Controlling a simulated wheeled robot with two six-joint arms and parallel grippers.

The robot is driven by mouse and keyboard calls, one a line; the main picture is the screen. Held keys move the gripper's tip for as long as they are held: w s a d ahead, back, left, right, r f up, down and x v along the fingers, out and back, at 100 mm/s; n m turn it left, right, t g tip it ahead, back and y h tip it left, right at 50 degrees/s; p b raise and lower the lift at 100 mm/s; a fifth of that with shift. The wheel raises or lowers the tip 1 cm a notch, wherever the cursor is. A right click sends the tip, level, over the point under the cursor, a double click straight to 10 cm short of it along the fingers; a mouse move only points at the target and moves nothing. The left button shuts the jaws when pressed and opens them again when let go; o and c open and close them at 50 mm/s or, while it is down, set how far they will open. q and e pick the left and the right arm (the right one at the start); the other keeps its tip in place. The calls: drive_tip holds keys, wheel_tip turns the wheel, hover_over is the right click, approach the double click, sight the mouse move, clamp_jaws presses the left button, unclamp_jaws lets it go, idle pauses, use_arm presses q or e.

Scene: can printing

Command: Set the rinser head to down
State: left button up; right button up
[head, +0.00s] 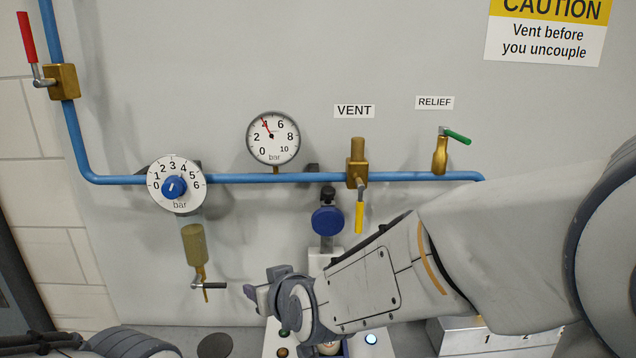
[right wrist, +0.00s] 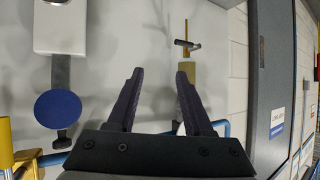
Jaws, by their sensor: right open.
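A blue round disc (head: 327,221) on a grey bracket with a black knob above it hangs below the blue pipe, over a white box. It looks like the rinser head, but no label confirms this. The disc also shows at the left of the right wrist view (right wrist: 62,110), which looks upside down. My right gripper (head: 262,292) is left of and below the disc, apart from it. In the right wrist view its two fingers (right wrist: 158,85) are spread with nothing between them. My left gripper is not visible; only part of my left arm shows at the bottom left.
A dial regulator (head: 158,168) with a brass drain valve (head: 194,245) hangs left of the disc. A gauge (head: 273,138), a vent valve with yellow handle (head: 359,217) and a relief valve (head: 440,155) line the pipe. My right forearm covers the lower right.

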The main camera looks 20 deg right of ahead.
drive_tip(key=w+d+r+m+t+h, duration=0.3)
drive_tip(key=w+d+r+t+h, duration=0.15)
drive_tip(key=d+r, duration=0.3)
drive_tip(key=m+t+h+p, duration=0.1)
drive_tip(key=m+h+p, duration=0.1)
drive_tip(key=h, duration=0.1)
approach(328, 188)
drive_tip(key=shift+w+f, duration=0.25)
drive_tip(key=shift+w, duration=0.35)
drive_tip(key=shift+w+f, duration=0.3)
drive_tip(key=shift+w, duration=0.3)
drive_tip(key=shift+h, duration=0.25)
drive_tip(key=p+x, duration=0.2)
drive_tip(key=x, duration=0.1)
drive_tip(key=p+x, duration=0.1)
drive_tip(key=x, duration=0.2)
drive_tip(key=p+x, duration=0.2)
drive_tip(key=x, duration=0.1)
drive_tip(key=shift+w+d+r+p, duration=0.1)
drive_tip(key=shift+d+r+p, duration=0.2)
drive_tip(key=shift+r, duration=0.1)
drive_tip(key=shift+w+d+f, duration=0.1)
drive_tip(key=shift+w+f, duration=0.05)
drive_tip(key=shift+w, duration=0.4)
clamp_jaws()
